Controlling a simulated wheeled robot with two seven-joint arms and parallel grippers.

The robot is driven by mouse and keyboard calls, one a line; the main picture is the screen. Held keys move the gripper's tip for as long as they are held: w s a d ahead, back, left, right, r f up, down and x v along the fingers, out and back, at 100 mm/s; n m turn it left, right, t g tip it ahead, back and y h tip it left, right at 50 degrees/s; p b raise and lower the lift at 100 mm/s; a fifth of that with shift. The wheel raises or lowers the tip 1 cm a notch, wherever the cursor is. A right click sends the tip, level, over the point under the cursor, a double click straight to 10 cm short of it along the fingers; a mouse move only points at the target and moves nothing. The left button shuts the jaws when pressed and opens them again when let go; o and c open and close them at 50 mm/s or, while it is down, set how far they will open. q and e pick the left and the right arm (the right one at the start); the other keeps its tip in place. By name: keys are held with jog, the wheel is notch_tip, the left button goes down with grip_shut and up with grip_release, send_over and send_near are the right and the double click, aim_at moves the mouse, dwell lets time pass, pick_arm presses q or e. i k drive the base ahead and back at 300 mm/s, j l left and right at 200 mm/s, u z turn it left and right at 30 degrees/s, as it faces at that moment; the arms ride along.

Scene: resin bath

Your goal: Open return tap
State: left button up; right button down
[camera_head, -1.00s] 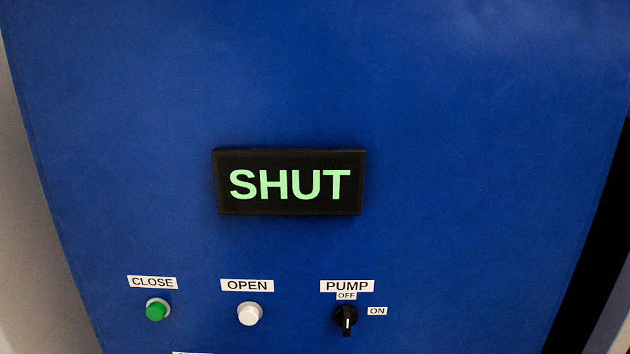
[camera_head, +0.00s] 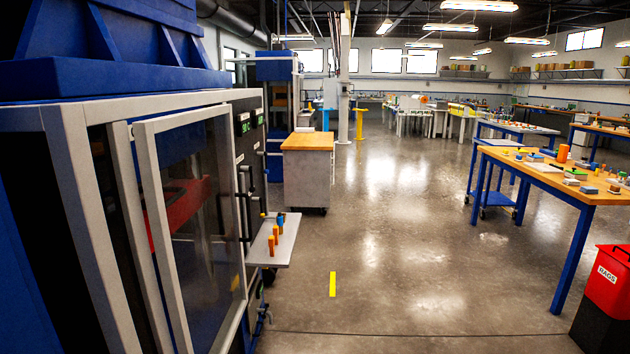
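No tap can be clearly made out. A small dark fitting (camera_head: 264,314) juts from the lower side of the blue and grey machine (camera_head: 105,150), too small to identify. The machine fills the left side, with a grey-framed glass door (camera_head: 195,230) at its front. The panel with the SHUT display is not in view. Neither of my grippers is in view.
A shelf (camera_head: 285,240) with orange items sticks out beside the machine. A wood-topped cabinet (camera_head: 307,170) stands beyond it. A workbench (camera_head: 560,180) and a red RAGS bin (camera_head: 608,280) stand at right. The middle floor is clear, with a yellow strip (camera_head: 333,284).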

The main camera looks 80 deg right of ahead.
aim_at(252, 180)
jog(key=z, duration=2.45)
jog(key=i+l+u, duration=0.1)
jog(key=l, duration=0.25)
jog(key=i+l+u, duration=0.15)
jog(key=i+l, duration=0.15)
jog(key=i+l+u, duration=0.1)
jog(key=l, duration=0.4)
jog(key=i+l+u, duration=0.3)
jog(key=i+l, duration=0.2)
jog(key=i+l+u, duration=0.25)
jog(key=i+l, duration=0.4)
